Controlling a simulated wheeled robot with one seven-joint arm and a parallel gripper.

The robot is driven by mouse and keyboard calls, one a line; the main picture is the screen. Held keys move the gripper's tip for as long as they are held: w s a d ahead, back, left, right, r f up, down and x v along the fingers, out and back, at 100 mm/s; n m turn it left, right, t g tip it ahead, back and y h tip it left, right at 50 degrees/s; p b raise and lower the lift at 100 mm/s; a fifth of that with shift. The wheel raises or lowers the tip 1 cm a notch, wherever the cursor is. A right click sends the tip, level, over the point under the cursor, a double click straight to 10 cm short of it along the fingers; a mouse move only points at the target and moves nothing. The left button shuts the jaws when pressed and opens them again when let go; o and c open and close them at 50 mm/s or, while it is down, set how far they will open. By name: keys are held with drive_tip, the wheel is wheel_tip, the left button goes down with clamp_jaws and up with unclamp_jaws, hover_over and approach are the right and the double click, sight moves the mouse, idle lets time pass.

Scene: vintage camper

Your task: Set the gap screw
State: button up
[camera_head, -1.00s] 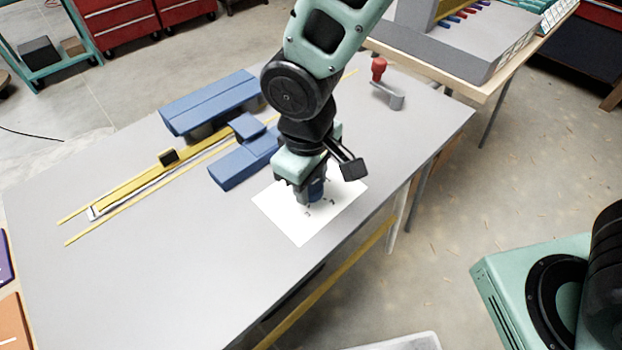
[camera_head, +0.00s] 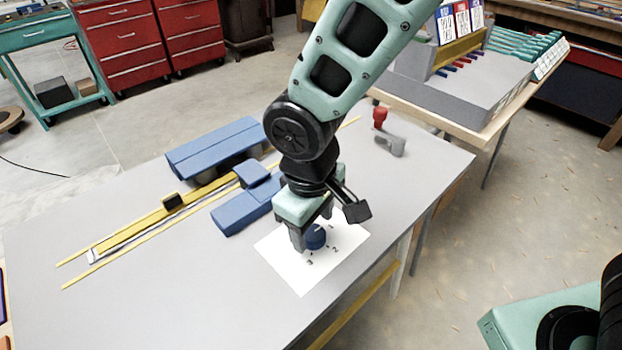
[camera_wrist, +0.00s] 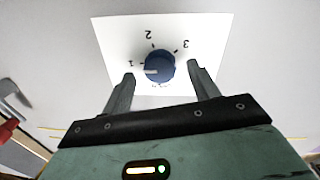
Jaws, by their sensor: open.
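The gap screw is a round blue knob (camera_head: 316,238) on a white dial plate (camera_head: 297,282) with the marks 1, 2 and 3. In the wrist view the knob (camera_wrist: 160,68) carries a pale pointer line that points left, at or close to the mark 1. My gripper (camera_head: 312,240) is over the plate at the knob. In the wrist view its two fingers (camera_wrist: 160,78) are apart, one on each side of the knob, with a gap to it on both sides. The gripper is open and holds nothing. Whether the fingertips reach down to knob height is hard to tell.
Blue blocks (camera_head: 213,150) and a yellow rail (camera_head: 135,232) with a black piece lie left of the plate on the grey table (camera_head: 150,300). A red-knobbed crank (camera_head: 381,122) stands at the back right. The front of the table is clear.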

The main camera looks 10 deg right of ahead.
sight(309, 238)
wheel_tip(309, 238, up, 16)
drive_tip(key=shift+s+a+f, duration=0.15)
drive_tip(key=shift+s+a, duration=0.2)
drive_tip(key=s+d+f+m+y, duration=0.1)
drive_tip(key=s+d+f, duration=0.5)
drive_tip(key=s+d, duration=0.3)
drive_tip(key=shift+s+f+g, duration=0.3)
drive_tip(key=shift+s+f, duration=0.1)
drive_tip(key=shift+s, duration=0.15)
